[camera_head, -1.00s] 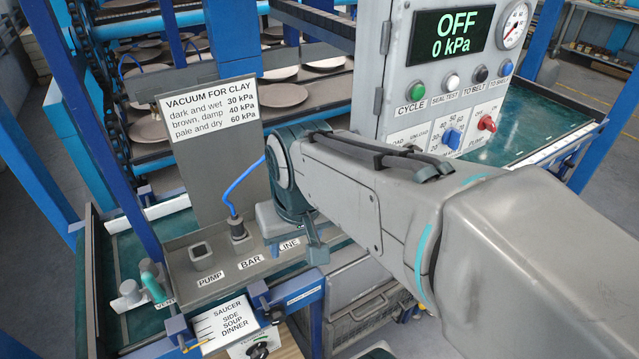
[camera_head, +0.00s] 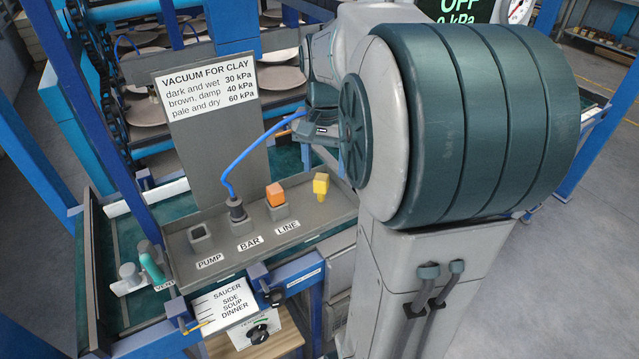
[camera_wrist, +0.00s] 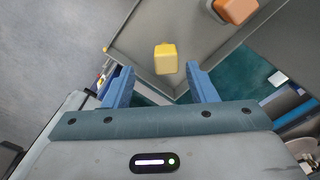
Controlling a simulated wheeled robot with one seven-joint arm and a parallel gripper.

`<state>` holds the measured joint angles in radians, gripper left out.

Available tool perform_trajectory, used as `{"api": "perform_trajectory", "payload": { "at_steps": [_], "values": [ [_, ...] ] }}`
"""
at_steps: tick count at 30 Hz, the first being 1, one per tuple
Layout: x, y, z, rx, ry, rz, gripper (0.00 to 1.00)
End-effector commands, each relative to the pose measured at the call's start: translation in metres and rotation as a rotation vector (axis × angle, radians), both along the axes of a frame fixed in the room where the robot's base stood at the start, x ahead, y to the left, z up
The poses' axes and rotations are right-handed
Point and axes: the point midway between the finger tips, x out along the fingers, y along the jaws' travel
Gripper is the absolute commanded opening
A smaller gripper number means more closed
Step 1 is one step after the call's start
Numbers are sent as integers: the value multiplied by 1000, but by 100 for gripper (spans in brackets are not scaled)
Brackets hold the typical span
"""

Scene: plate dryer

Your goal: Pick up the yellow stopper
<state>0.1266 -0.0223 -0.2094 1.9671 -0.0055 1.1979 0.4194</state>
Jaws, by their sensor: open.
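The yellow stopper (camera_head: 320,184) stands at the right end of the grey tray (camera_head: 180,270), right of the LINE socket. In the wrist view the yellow stopper (camera_wrist: 166,57) shows just beyond the gap between my fingertips, not touching them. My gripper (camera_wrist: 161,76) is open and empty, its two blue fingers apart. In the head view my arm hides most of the gripper. An orange stopper (camera_head: 275,194) sits in the LINE socket; it also shows at the top of the wrist view (camera_wrist: 236,9).
A blue hose (camera_head: 236,170) rises from the BAR socket and arcs right toward my arm. The PUMP socket (camera_head: 200,237) is empty. A vacuum sign (camera_head: 210,110) stands behind the tray. A green VENT handle (camera_head: 151,262) is at the left.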

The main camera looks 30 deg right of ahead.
Motion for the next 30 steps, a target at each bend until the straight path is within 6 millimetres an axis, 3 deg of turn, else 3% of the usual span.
{"api": "perform_trajectory", "payload": {
  "at_steps": [8,16,26,30],
  "values": [
    [0,2,-23,1,1,2,52],
    [2,9,-61,1,1,2,52],
    [3,8,-69,0,-3,1,52],
    [3,8,-69,-1,-2,2,13]
  ]
}}
